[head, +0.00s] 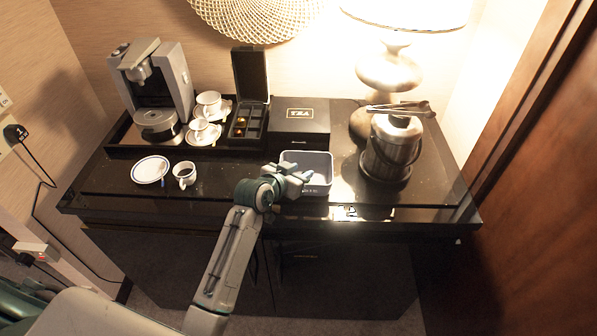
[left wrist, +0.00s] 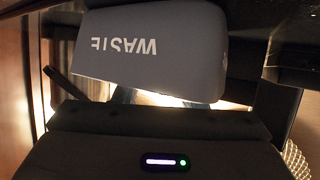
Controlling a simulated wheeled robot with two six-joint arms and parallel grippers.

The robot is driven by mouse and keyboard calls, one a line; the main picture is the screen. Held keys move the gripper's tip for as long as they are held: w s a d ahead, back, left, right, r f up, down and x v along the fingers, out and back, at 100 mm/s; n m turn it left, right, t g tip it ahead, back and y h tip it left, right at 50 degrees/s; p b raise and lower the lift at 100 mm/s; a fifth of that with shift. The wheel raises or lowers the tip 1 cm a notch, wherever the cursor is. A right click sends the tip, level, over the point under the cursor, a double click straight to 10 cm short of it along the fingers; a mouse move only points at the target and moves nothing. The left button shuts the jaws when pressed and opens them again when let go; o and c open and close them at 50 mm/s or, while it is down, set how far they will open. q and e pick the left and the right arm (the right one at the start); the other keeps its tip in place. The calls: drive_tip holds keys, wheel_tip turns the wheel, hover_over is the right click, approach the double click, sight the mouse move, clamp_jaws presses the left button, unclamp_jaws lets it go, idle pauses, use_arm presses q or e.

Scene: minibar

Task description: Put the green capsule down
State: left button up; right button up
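My left gripper (head: 296,178) is at the front left edge of the small grey waste bin (head: 319,190), with its fingers pointing toward the bin's opening. The left wrist view shows the bin (left wrist: 150,45) close up, with its WASTE lettering upside down. The bin hides most of the finger area there, so I cannot tell how far the fingers are apart. I see no green capsule in either view; whether one is between the fingers is hidden. My right gripper is not in view.
The capsule box (head: 248,120) stands open beside the black tea box (head: 300,122). The coffee machine (head: 155,90), cups and a saucer (head: 150,169) are on the left. An ice bucket (head: 391,150) with tongs stands right of the bin. The front right counter is clear.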

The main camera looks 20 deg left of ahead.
use_arm(q)
drive_tip(key=shift+f, duration=0.25)
drive_tip(key=shift+r+p, duration=0.3)
drive_tip(key=shift+r, duration=0.35)
drive_tip(key=shift+s+a+b, duration=0.15)
drive_tip(key=shift+s+b, duration=0.15)
drive_tip(key=shift+s, duration=0.05)
drive_tip(key=b+v, duration=0.2)
drive_tip(key=v, duration=0.9)
drive_tip(key=shift+r, duration=0.2)
